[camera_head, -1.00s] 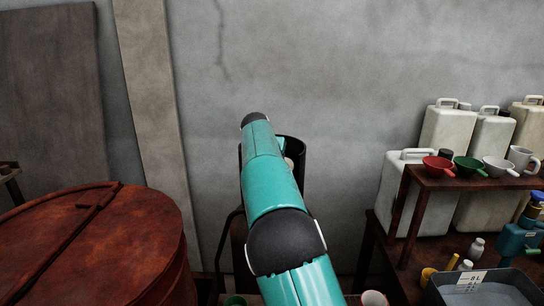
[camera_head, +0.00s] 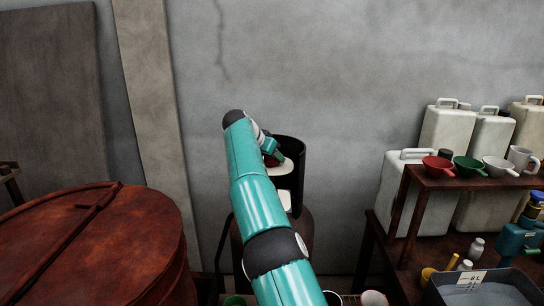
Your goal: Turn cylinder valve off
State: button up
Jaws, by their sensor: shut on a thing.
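The gas cylinder (camera_head: 304,238) is a rusty brown bottle against the back wall, partly hidden behind my teal arm. A dark open collar (camera_head: 291,150) rises around its top. A small red valve handle (camera_head: 271,162) shows inside the collar, at the end of my arm. My gripper (camera_head: 274,156) is at the red handle and shut on it; its fingertips are small and mostly hidden. A white piece shows just below the handle. I cannot tell how far the valve is turned.
A large rusty lidded vat (camera_head: 100,240) stands at the left. A wooden shelf (camera_head: 455,183) with coloured bowls and a mug is at the right, with white jerrycans (camera_head: 402,190) behind it. A grey tray (camera_head: 480,288) sits lower right.

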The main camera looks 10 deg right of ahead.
jog(key=shift+d+m+g, duration=0.1)
jog(key=shift+m+g, duration=0.2)
jog(key=shift+m, duration=0.1)
dwell(0.6)
jog(key=o, duration=1)
jog(key=shift+s, duration=0.1)
jog(key=shift+r, duration=0.1)
